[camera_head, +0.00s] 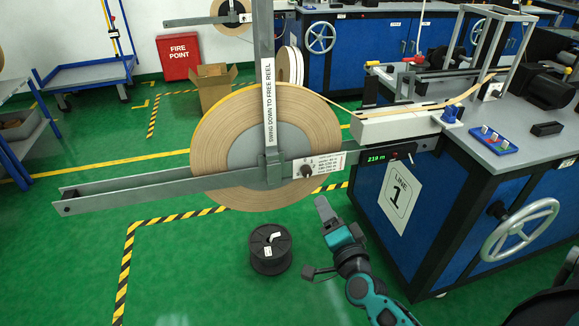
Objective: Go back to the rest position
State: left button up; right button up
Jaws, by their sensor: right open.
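My right gripper (325,212) reaches in from the lower right, in front of the blue machine. It points up towards the big reel and looks empty. It is open; its fingers overlap in this view, so the gap between them is hard to see. The large tan tape reel (215,130) hangs upright on a grey arm (130,192). An upright bar (269,110) labelled "SWING DOWN TO FREE REEL" crosses the reel's front. Tape runs from the reel's top towards the machine's white guide (395,125). My left gripper is not in view.
A black spool (270,250) stands on the green floor left of my right arm. The blue Line 1 machine (440,190), with a grey handwheel (520,229), fills the right side. A cardboard box (213,88) and red fire-point box (179,57) stand behind. The lower-left floor is clear.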

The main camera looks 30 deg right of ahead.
jog(key=s+a+f+n+g+y+p, duration=0.1)
jog(key=s+a+f+n+g+y, duration=0.2)
jog(key=s+a+n, duration=0.3)
jog(key=s+a+f+n+g+y+p, duration=0.2)
jog(key=s+a+n, duration=0.4)
jog(key=n, duration=0.6)
jog(key=shift+s+a+f+g+y, duration=0.35)
jog(key=shift+a+g+y, duration=0.35)
jog(key=shift+a, duration=0.4)
